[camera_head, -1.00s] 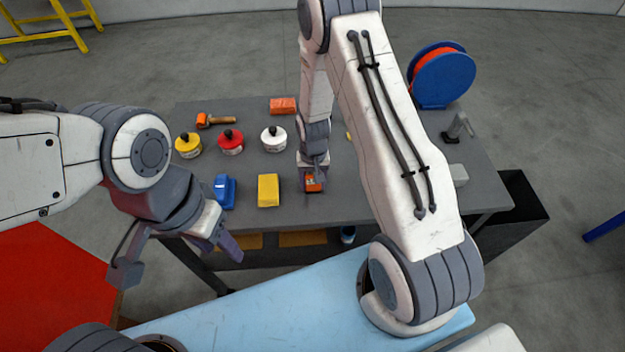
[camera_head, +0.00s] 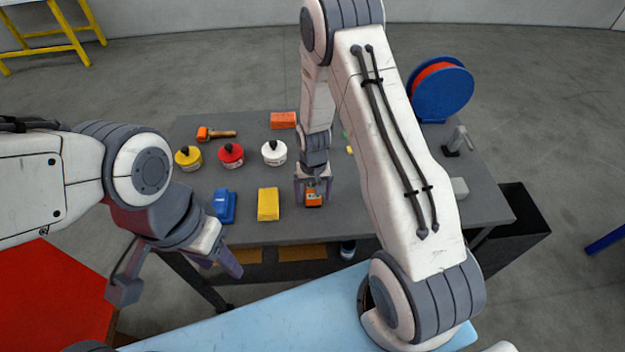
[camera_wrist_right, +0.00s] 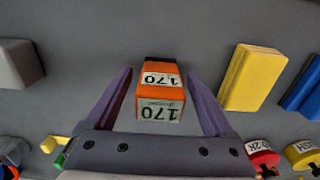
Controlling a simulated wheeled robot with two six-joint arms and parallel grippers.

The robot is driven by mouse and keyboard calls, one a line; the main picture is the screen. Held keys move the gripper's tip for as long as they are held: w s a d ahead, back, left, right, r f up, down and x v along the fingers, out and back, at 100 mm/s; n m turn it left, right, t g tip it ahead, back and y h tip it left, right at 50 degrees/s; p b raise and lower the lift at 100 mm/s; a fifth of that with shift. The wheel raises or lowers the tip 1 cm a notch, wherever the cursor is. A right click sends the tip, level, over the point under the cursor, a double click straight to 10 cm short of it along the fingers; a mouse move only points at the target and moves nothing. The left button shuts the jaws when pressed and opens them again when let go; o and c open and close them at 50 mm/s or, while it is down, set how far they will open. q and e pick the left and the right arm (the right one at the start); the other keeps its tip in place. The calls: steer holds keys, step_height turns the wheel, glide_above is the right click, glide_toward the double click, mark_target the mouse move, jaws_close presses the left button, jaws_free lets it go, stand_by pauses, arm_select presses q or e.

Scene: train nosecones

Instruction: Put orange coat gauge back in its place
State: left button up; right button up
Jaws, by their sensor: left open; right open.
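The orange coat gauge (camera_head: 314,198), an orange and black block with 170 on its displays, rests on the grey table (camera_head: 385,215) near the front edge, right of a yellow block. It also shows in the right wrist view (camera_wrist_right: 158,92). My right gripper (camera_head: 313,194) is open above it. In the wrist view, the right gripper's fingers (camera_wrist_right: 160,88) stand on either side of the gauge with a gap at each side. My left gripper (camera_head: 182,278) is open and empty, in front of the table's left front corner.
A yellow block (camera_head: 268,204) and a blue block (camera_head: 224,206) lie left of the gauge. Yellow, red and white jars (camera_head: 274,152), a hammer (camera_head: 216,134) and an orange block (camera_head: 283,120) are behind. A blue reel (camera_head: 441,92) and a grey block (camera_head: 459,188) are at right.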

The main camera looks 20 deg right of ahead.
step_height(320, 180, up, 11)
steer(key=shift+f+b, duration=0.2)
steer(key=shift+b, duration=1.05)
steer(key=s+a+r+n, duration=0.3)
steer(key=s+a+r, duration=0.2)
steer(key=a+r, duration=0.15)
steer(key=s+a+r+n, duration=0.3)
steer(key=s+a, duration=0.1)
steer(key=s, duration=0.5)
steer(key=s+a+r+n+y, duration=0.1)
steer(key=s+a+r+n, duration=0.2)
steer(key=s, duration=0.6)
steer(key=shift+s+a+r+n, duration=0.3)
steer(key=shift+a+r+n, duration=0.05)
steer(key=shift+n, duration=0.35)
steer(key=shift+f, duration=0.1)
